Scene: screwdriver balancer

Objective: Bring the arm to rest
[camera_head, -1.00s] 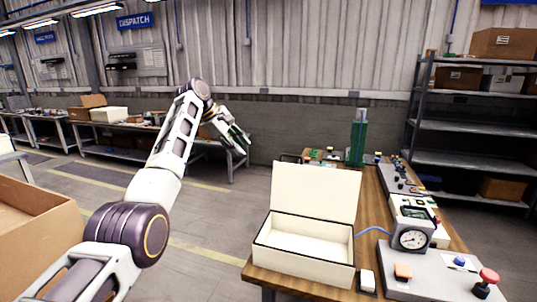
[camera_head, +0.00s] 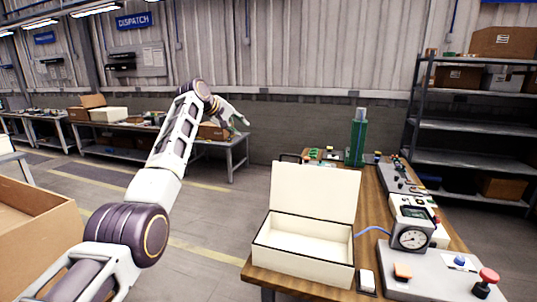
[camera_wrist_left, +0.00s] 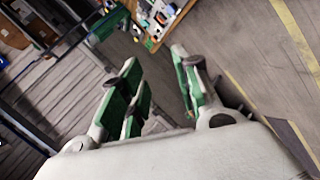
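My left arm (camera_head: 172,140) comes in from the lower left of the head view, rises and bends over at its elbow-like top. My left gripper (camera_head: 236,117) hangs in the air at its end, left of and above the workbench, touching nothing. In the left wrist view, the gripper (camera_wrist_left: 160,90) shows two green-padded fingers spread apart with nothing between them. My right gripper is in neither view.
An empty cream box (camera_head: 303,240) with its lid up stands on the wooden workbench (camera_head: 374,190). A gauge unit (camera_head: 412,236), a red-button panel (camera_head: 440,283) and a green tool stand (camera_head: 357,140) are also there. A cardboard box (camera_head: 40,225) is at the left. A shelf (camera_head: 470,125) stands behind.

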